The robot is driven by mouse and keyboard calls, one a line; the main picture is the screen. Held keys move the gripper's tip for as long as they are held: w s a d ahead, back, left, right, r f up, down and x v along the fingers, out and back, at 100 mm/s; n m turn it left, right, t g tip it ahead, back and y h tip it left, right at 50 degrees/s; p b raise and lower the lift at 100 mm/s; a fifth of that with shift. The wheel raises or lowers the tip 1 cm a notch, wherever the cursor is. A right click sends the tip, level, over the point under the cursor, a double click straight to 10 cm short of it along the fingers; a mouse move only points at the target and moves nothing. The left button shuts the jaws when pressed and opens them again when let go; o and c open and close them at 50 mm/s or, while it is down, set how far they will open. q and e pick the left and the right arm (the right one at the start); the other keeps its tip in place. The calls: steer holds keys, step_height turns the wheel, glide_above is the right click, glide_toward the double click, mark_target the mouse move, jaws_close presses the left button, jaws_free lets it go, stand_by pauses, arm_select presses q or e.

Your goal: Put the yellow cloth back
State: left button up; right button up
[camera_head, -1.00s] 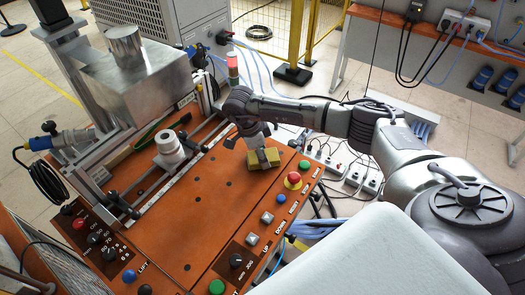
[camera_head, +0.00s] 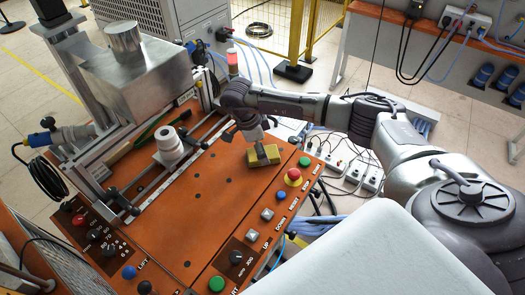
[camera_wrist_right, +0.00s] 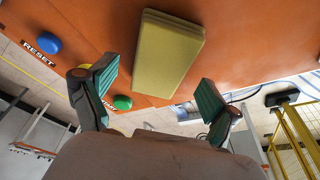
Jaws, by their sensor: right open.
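The yellow cloth (camera_head: 275,160) looks like a flat, folded block. It lies on the orange panel of the machine (camera_head: 200,205), left of the red emergency button. My right gripper (camera_head: 260,151) is over the cloth and hides part of it. In the right wrist view the cloth (camera_wrist_right: 167,55) lies on the orange surface beyond the spread green-padded fingers of my right gripper (camera_wrist_right: 155,97). The jaws are open, with nothing between the pads. My left gripper is in neither view.
A red emergency button (camera_head: 293,176) and several coloured buttons line the panel's right edge. A white cylindrical part (camera_head: 170,147) stands by the rail at left, near a metal box (camera_head: 140,80). Cables and power strips (camera_head: 345,170) lie right of the machine. The panel's middle is clear.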

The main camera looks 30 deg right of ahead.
mark_target(252, 154)
steer(key=b+v, duration=0.3)
steer(key=v, duration=0.7)
steer(key=shift+r, duration=0.4)
steer(key=shift+f, duration=0.1)
